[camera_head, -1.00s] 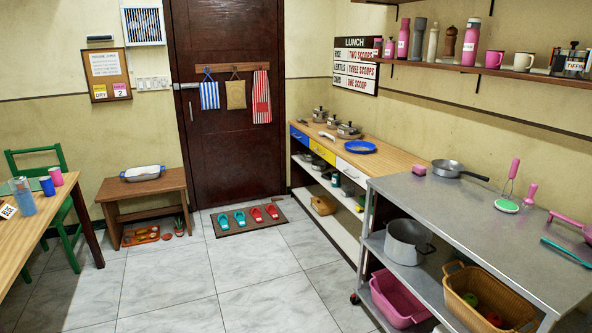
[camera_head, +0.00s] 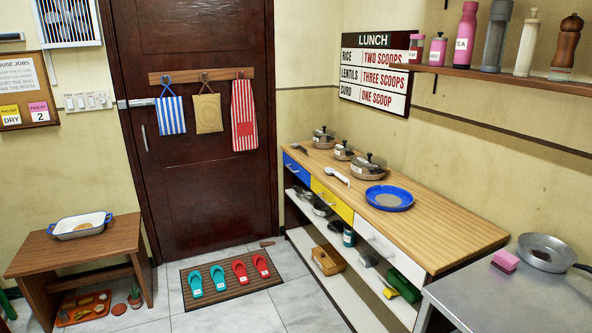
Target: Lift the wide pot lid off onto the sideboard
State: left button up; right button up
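The sideboard (camera_head: 435,214) stands along the right wall, with a wooden top and blue, yellow and white drawer fronts. Three small lidded pots stand at its far end: one at the back (camera_head: 323,137), one in the middle (camera_head: 344,151) and a wider, lower one (camera_head: 369,167) nearest me. The wide one has a dark knob on its lid, and the lid appears to be seated. A blue plate (camera_head: 389,198) lies in front of it, and a white-handled utensil (camera_head: 337,176) lies to its left. Neither of my grippers is in view.
A steel table (camera_head: 500,305) at lower right holds a frying pan (camera_head: 546,252) and a pink sponge (camera_head: 505,261). The sideboard top is bare on the near side of the plate. A mat (camera_head: 236,290) with slippers lies before the door. A bench (camera_head: 95,250) holds a white dish.

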aim_at(371, 161)
jog(key=i+z, duration=0.15)
jog(key=i, duration=0.4)
jog(key=i+j+z, duration=0.1)
jog(key=i, duration=0.4)
jog(key=i+j+z, duration=0.15)
jog(key=i, duration=0.35)
